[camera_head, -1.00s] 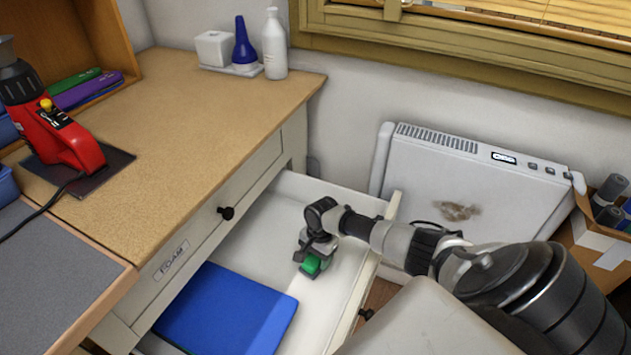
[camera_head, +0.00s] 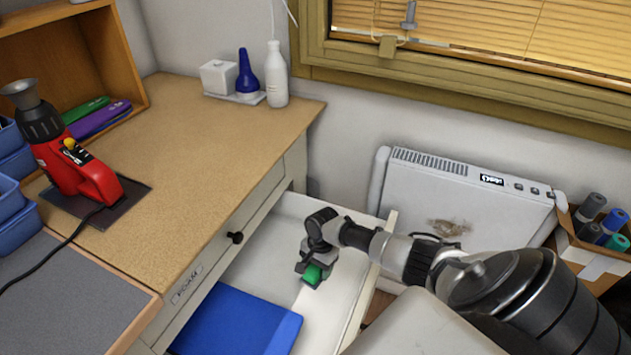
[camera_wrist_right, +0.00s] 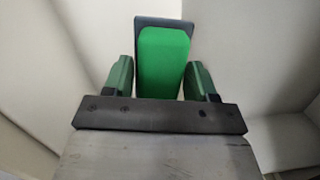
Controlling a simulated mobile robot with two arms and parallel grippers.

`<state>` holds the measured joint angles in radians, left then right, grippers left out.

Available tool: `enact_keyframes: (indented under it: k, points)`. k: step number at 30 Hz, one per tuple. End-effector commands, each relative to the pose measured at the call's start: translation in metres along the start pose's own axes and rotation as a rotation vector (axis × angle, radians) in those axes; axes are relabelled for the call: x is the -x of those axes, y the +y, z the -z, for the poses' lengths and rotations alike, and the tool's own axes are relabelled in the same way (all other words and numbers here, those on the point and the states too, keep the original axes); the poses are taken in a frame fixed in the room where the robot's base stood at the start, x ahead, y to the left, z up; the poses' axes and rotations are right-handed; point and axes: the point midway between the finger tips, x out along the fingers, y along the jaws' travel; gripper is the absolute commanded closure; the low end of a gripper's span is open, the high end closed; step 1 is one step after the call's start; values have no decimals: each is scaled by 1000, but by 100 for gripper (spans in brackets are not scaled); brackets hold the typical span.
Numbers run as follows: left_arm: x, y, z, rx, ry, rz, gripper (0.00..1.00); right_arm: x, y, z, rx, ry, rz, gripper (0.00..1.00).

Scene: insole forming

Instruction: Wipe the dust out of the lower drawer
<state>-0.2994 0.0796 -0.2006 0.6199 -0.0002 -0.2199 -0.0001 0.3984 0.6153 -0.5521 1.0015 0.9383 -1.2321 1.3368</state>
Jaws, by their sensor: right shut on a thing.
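The lower drawer (camera_head: 352,302) is pulled out below the bench top, its pale inside in view. A blue sheet (camera_head: 235,325) lies in its near part. My right gripper (camera_head: 314,272) is over the drawer's far part, shut on a green block with a dark backing (camera_wrist_right: 163,62). In the head view the block (camera_head: 313,275) points down at the drawer floor; I cannot tell if it touches. The floor looks greyer behind the sheet (camera_head: 262,262) and whiter beside the block; I cannot make out dust grains. My left gripper is out of view.
The closed upper drawer has a dark knob (camera_head: 236,237) and a FOAM label. A white heater (camera_head: 450,195) with a brown mark stands right of the drawer. A red heat tool (camera_head: 75,165) and bottles (camera_head: 277,75) stand on the bench. A box of rolls (camera_head: 590,245) is far right.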

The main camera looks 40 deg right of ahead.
Motion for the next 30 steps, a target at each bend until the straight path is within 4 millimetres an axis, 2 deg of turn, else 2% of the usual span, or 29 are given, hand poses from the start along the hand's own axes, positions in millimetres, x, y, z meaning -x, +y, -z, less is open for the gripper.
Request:
enact_keyframes:
  k: [1,8,26,30]
  points:
    - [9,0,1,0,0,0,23,9,0,-1,-1,0,0,65]
    - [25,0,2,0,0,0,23,23,2,0,1,-1,0,65]
    - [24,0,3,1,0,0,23,23,2,0,4,0,1,65]
    - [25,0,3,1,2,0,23,40,-15,-11,55,2,-2,65]
